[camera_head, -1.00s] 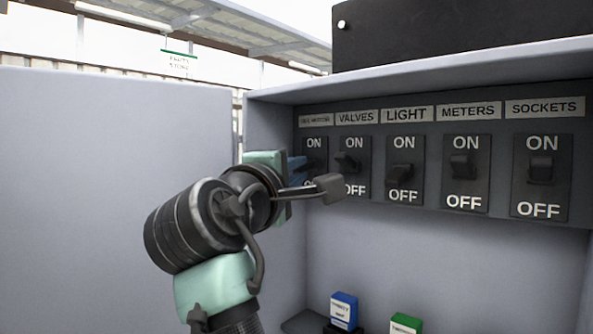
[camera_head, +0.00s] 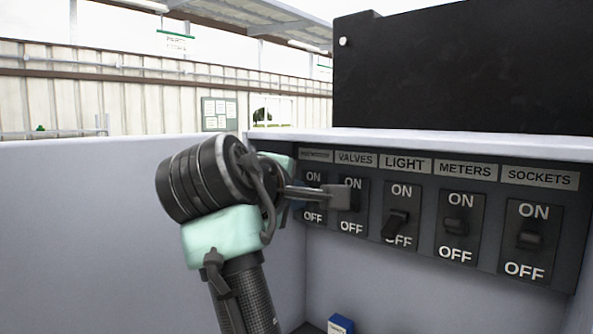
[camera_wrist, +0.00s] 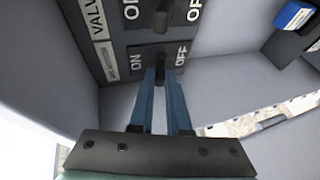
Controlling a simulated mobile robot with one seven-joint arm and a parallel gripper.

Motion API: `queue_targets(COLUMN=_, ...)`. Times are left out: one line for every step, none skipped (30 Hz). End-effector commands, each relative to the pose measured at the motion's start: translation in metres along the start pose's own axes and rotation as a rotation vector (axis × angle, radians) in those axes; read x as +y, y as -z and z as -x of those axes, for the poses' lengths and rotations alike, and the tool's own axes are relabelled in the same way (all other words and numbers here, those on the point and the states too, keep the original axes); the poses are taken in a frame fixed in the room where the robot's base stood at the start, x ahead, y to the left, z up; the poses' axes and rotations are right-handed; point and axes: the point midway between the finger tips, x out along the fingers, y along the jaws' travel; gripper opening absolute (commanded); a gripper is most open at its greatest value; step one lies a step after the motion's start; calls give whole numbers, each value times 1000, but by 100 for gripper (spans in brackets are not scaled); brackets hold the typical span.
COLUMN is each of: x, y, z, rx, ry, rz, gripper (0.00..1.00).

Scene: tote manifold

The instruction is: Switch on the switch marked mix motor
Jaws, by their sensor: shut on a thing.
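The mix motor switch (camera_head: 314,178) is the leftmost on the dark panel; its small label (camera_head: 315,156) is hard to read. My gripper (camera_head: 298,192) is at this switch, and its blue fingers are largely hidden by my wrist in the head view. In the wrist view, the two fingers of my gripper (camera_wrist: 161,74) reach the mix motor plate and close around its small dark lever (camera_wrist: 160,61), between the ON and OFF marks. The lever's exact tilt cannot be told. The fingertips are partly dark against the plate.
To the right are the switches for valves (camera_head: 352,183), light (camera_head: 402,192), meters (camera_head: 461,200) and sockets (camera_head: 535,212). The box's grey left wall (camera_head: 80,220) stands close by. A blue block (camera_head: 340,324) lies low inside.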

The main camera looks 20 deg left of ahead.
Motion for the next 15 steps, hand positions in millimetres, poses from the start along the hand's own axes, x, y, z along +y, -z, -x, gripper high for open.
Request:
queue_targets(x=8, y=1, z=2, rx=-1, ry=29, rz=-11, gripper=0)
queue_targets(x=9, y=1, z=2, rx=-1, ry=43, rz=-18, gripper=0)
queue_targets(x=9, y=1, z=2, rx=0, ry=61, rz=-25, gripper=0)
queue_targets(x=9, y=1, z=2, rx=0, ry=74, rz=-30, gripper=0)
queue_targets(x=10, y=1, z=1, rx=0, ry=86, rz=-34, gripper=0)
queue_targets(x=10, y=1, z=1, rx=0, ry=99, rz=-40, gripper=0)
queue_targets(x=10, y=1, z=1, rx=0, ry=108, rz=-43, gripper=0)
queue_targets(x=10, y=1, z=0, rx=0, ry=116, rz=-47, gripper=0)
queue_targets(x=9, y=1, z=0, rx=0, ry=126, rz=-51, gripper=0)
queue_targets(x=9, y=1, z=0, rx=1, ry=132, rz=-53, gripper=0)
queue_targets(x=9, y=1, z=0, rx=1, ry=137, rz=-56, gripper=0)
queue_targets(x=9, y=0, z=0, rx=1, ry=141, rz=-58, gripper=0)
queue_targets(x=9, y=0, z=0, rx=1, ry=144, rz=-59, gripper=0)
queue_targets(x=9, y=0, z=0, rx=1, ry=146, rz=-61, gripper=0)
queue_targets(x=8, y=0, z=0, rx=1, ry=148, rz=-62, gripper=0)
